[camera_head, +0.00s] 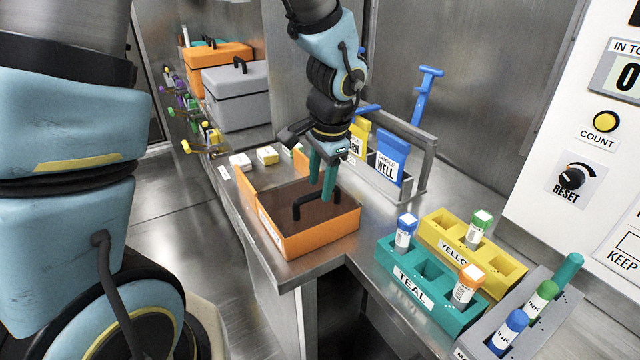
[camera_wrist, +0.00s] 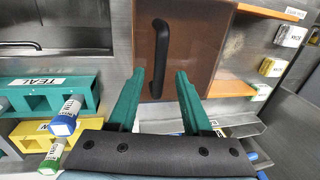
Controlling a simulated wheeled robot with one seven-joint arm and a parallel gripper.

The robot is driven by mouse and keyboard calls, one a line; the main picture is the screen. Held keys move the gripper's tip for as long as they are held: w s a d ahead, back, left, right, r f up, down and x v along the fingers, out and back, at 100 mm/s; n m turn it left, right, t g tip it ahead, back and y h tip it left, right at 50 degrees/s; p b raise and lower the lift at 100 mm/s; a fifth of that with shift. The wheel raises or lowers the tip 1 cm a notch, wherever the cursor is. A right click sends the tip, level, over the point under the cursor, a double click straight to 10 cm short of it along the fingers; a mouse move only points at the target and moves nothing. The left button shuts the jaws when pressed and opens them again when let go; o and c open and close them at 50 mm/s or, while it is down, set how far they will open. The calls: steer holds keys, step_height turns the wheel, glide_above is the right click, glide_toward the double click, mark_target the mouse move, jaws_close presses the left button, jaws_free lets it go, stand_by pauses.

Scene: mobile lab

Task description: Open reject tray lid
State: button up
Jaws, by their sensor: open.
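The reject tray is an orange box (camera_head: 322,237) at the near end of the steel counter. Its brown lid (camera_head: 282,200) lies flat over the top, and it also shows in the wrist view (camera_wrist: 195,45). A black bar handle (camera_head: 297,205) stands on the lid; in the wrist view the handle (camera_wrist: 159,50) runs up the picture. My gripper (camera_head: 321,186) points down over the lid with its teal fingers open and empty. In the wrist view the handle's near end lines up with the gap between the fingertips (camera_wrist: 160,74). Whether the fingers touch anything is unclear.
A teal rack (camera_head: 428,308) and a yellow rack (camera_head: 480,253) with vials stand to the right. Bare counter separates tray and racks.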

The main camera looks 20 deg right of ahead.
steer(key=shift+f, duration=0.6)
jaws_close()
stand_by(1.1)
